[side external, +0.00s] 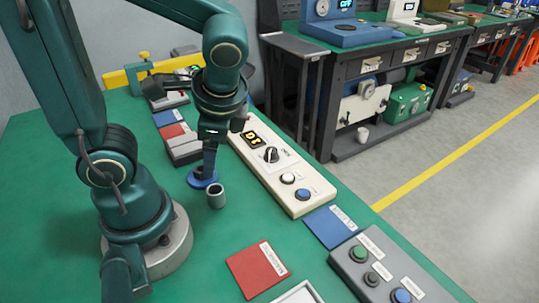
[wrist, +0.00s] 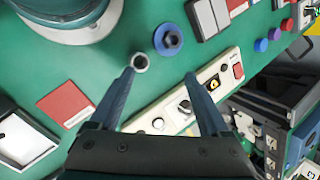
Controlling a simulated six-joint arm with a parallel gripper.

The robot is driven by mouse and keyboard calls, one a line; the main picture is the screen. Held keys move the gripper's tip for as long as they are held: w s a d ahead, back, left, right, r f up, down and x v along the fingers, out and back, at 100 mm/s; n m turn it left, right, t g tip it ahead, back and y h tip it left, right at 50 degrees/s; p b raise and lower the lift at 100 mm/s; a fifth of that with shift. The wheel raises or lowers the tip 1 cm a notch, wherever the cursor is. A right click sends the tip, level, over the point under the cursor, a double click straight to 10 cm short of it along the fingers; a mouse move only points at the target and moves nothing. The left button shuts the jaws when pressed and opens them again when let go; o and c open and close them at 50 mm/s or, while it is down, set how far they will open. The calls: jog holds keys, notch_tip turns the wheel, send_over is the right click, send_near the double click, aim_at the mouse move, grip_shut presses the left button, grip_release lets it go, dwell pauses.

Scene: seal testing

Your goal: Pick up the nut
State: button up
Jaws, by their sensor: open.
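A small grey hollow cylinder (side external: 217,196), which looks like the nut, stands upright on the green table. In the wrist view it shows as a grey ring (wrist: 133,62) just beyond the left fingertip. A blue round flange (side external: 203,183) with a dark centre is close beside it; it also shows in the wrist view (wrist: 160,47). My gripper (side external: 209,172) points down over this spot, its fingers overlapping the flange in the side view. In the wrist view my gripper (wrist: 159,75) is open, with nothing between its fingers. Its exact height is hard to tell.
A cream control panel (side external: 270,165) with a knob and buttons lies right of the cylinder. A red plate (side external: 256,268), a blue plate (side external: 330,226) and a grey button box (side external: 372,272) lie nearer the front. Green table around the cylinder's front side is clear.

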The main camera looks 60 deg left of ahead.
aim_at(208, 181)
jog(key=f+m+y, duration=0.2)
jog(key=a+f+m+g+y, duration=0.1)
jog(key=f+m+y, duration=0.1)
jog(key=m, duration=0.1)
jog(key=w+a+f+m+g+y, duration=0.1)
jog(key=f+m+y, duration=0.1)
jog(key=f+m, duration=0.1)
jog(key=shift+w+a+y, duration=0.1)
jog(key=shift+y, duration=0.3)
jog(key=shift+s+f+m, duration=0.3)
jog(key=shift+f+m, duration=0.15)
jog(key=shift+m, duration=0.05)
jog(key=shift+x, duration=2.5)
jog(key=shift+s, duration=0.1)
jog(key=shift+c, duration=0.3)
grip_shut()
jog(key=shift+r, duration=0.15)
